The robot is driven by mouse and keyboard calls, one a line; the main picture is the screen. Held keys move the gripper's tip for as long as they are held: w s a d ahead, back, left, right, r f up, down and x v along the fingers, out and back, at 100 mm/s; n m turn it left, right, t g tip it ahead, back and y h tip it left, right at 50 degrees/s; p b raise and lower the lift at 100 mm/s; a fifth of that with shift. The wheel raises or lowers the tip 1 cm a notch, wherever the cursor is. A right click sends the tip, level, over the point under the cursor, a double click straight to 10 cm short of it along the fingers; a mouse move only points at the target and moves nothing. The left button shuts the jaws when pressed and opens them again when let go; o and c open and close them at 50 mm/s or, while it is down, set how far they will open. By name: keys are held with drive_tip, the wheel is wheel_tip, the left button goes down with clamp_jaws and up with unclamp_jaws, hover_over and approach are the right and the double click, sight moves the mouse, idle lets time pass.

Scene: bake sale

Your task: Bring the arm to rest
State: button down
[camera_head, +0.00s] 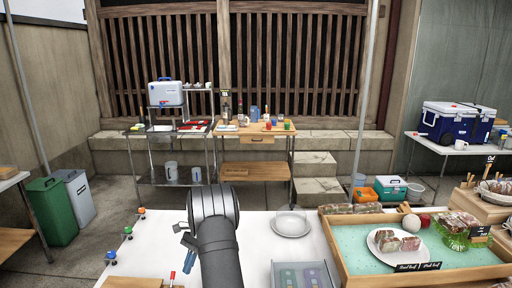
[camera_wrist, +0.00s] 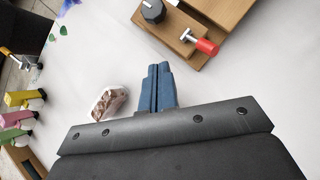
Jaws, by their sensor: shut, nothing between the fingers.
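My arm rises from the bottom of the head view over the white table (camera_head: 257,255). My gripper (camera_head: 187,265) shows there as small blue fingers left of the arm, partly hidden by it. In the wrist view my gripper (camera_wrist: 160,68) has its two blue fingers together with nothing between them. They are above the white table top, apart from the things around them. A pale packet with brown contents (camera_wrist: 108,102) lies left of the fingers.
A wooden block (camera_wrist: 208,22) with a red-tipped clamp is above right of the fingers in the wrist view. An empty white plate (camera_head: 291,224) is right of my arm. A wooden-rimmed tray (camera_head: 345,270) holds a plate of cake slices. Coloured clips (camera_head: 127,231) line the left edge.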

drive_tip(key=shift+s+a+f+n+t, duration=0.15)
drive_tip(key=shift+s+a+f+t, duration=0.25)
drive_tip(key=shift+s+a+t, duration=0.45)
drive_tip(key=shift+s+a+f+n+t, duration=0.2)
drive_tip(key=shift+s+a+f+t, duration=0.3)
drive_tip(key=shift+t, duration=0.8)
drive_tip(key=shift+s+a+f+n+t, duration=0.15)
drive_tip(key=shift+s+a+f+t, duration=0.2)
drive_tip(key=shift+s+a+t, duration=0.5)
drive_tip(key=s+d+r+t, duration=0.1)
drive_tip(key=s+d+r, duration=0.1)
drive_tip(key=r, duration=0.3)
drive_tip(key=s+d+r+t, duration=0.2)
drive_tip(key=s+d+r, duration=0.1)
drive_tip(key=d+r, duration=0.1)
drive_tip(key=shift+d+r+n, duration=0.3)
drive_tip(key=shift+d+r, duration=0.1)
drive_tip(key=shift+r, duration=0.25)
drive_tip(key=w+a+f+g, duration=0.1)
drive_tip(key=w+a+f, duration=0.4)
drive_tip(key=f, duration=0.5)
drive_tip(key=shift+a, duration=0.7)
